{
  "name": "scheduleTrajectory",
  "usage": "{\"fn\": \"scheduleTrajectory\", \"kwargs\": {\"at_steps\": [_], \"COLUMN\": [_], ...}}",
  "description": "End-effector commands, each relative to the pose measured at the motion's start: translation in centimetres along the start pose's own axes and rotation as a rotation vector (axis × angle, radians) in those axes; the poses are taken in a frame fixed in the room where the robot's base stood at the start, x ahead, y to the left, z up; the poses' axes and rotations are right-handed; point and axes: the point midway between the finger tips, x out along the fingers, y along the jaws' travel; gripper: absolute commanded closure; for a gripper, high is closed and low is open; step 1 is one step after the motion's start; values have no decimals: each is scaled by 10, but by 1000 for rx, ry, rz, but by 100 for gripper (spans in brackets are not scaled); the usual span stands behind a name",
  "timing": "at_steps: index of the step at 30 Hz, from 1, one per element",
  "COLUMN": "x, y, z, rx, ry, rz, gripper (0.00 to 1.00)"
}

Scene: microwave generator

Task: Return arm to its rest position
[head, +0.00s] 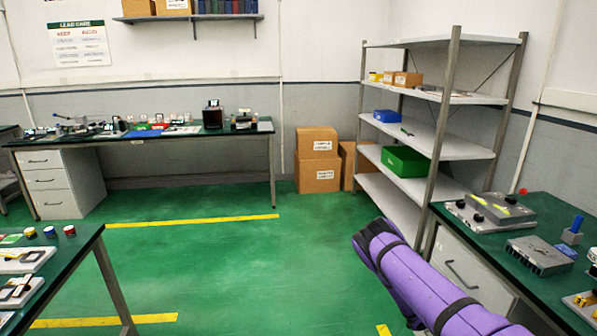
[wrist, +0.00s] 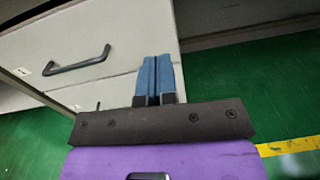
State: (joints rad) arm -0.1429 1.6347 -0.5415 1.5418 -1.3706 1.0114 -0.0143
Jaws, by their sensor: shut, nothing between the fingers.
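My purple arm (head: 430,285) extends through the lower right of the head view, beside the right workbench. My gripper (wrist: 157,62) shows in the wrist view with its two blue fingers together and nothing between them. Its fingertips appear in front of a white drawer cabinet (wrist: 75,40) with a dark handle; I cannot tell the exact gap. The gripper's fingers cannot be made out in the head view.
The right workbench (head: 540,285) carries metal housings and small parts. A metal shelf rack (head: 408,155) stands behind it. A left bench (head: 82,255) and a back bench (head: 160,138) border open green floor (head: 235,260). Cardboard boxes (head: 317,160) stand by the wall.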

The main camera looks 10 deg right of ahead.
Motion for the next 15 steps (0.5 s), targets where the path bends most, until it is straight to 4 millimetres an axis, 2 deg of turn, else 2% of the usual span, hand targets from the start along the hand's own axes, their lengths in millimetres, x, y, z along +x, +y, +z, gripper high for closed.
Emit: {"fn": "scheduleTrajectory", "kwargs": {"at_steps": [6, 15], "x": [-18, -49], "y": [18, 26], "z": [66, 156], "rx": [165, 386], "ry": [68, 186], "rz": [-131, -311], "gripper": [100, 100]}}
